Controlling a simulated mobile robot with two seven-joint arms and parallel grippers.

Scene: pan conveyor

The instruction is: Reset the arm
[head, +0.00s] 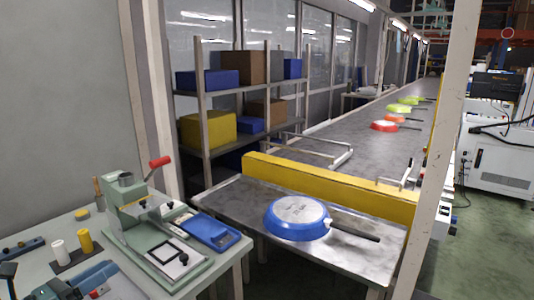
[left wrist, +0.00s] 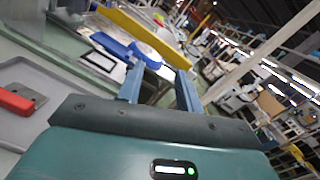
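My left gripper (left wrist: 160,82) shows in the left wrist view, with its two blue-grey fingers apart and nothing seen between them. My right gripper is in neither view. A blue pan (head: 297,217) lies upside down on the near metal end of the conveyor (head: 236,196), its black handle pointing right. Several pans, including a red one (head: 384,126), lie farther along the belt.
A yellow barrier (head: 330,189) crosses the conveyor. A pale post (head: 439,150) stands at the right. Shelves with boxes stand behind.

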